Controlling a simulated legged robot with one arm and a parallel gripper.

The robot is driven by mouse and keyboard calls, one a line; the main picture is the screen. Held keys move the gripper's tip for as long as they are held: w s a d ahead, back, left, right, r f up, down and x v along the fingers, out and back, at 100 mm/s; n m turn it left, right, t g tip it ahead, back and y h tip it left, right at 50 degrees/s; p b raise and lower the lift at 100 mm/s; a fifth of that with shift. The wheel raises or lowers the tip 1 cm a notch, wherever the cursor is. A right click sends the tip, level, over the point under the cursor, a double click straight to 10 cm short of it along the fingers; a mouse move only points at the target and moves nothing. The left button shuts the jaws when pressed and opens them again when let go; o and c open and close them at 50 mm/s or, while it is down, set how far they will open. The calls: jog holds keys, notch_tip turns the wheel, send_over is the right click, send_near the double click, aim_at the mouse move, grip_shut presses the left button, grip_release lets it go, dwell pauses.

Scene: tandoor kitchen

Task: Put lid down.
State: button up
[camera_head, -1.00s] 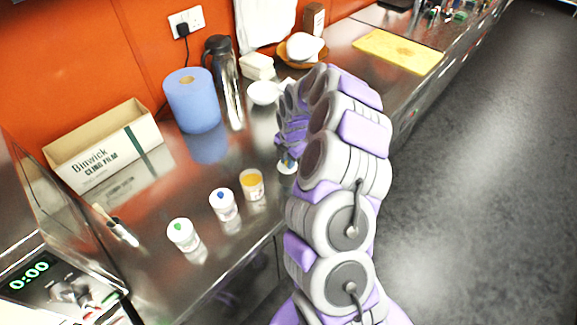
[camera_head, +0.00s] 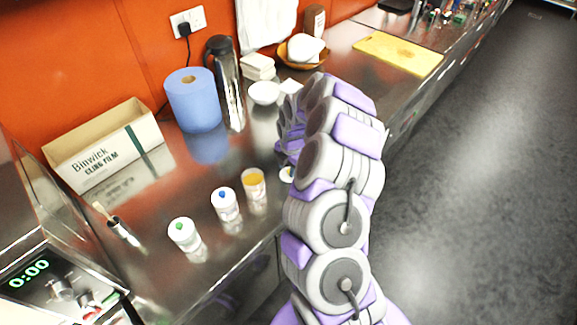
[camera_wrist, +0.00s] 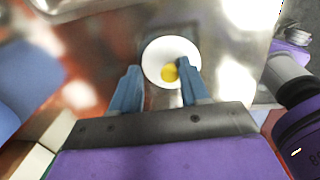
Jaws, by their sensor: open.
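The lid is a white disc (camera_wrist: 155,55) with a yellow dot, lying on the steel counter in the wrist view. In the head view only a sliver of it (camera_head: 286,175) shows beside my arm. My gripper (camera_wrist: 158,74) is open and empty. Its blue fingers point at the lid, and the right finger overlaps the lid's near edge in the picture. I cannot tell the height between fingers and lid. In the head view my arm hides the fingers. An open tub with orange-yellow contents (camera_head: 254,184) stands left of the lid.
Two white tubs stand to the left, one with a blue-dot lid (camera_head: 225,204), one with a green-dot lid (camera_head: 183,234). Behind are a blue paper roll (camera_head: 194,104), a steel flask (camera_head: 228,90) and a white bowl (camera_head: 264,93). A cling film box (camera_head: 103,150) stands far left.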

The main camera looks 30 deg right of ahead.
jog(key=shift+d+r, duration=0.1)
jog(key=shift+r, duration=0.3)
notch_tip(320, 180, up, 11)
jog(key=s+p, duration=0.1)
jog(key=p, duration=0.1)
jog(key=s+a+r+m, duration=0.4)
jog(key=s+a+r, duration=0.3)
jog(key=a+r, duration=0.2)
jog(key=s+a+r+m+g, duration=0.1)
jog(key=s+a+r+m, duration=0.45)
jog(key=s, duration=0.35)
jog(key=s+a+m+g, duration=0.2)
jog(key=s+m, duration=1)
jog(key=s, duration=1)
jog(key=shift+s+r, duration=0.35)
jog(key=shift+s, duration=0.05)
jog(key=shift+a, duration=0.25)
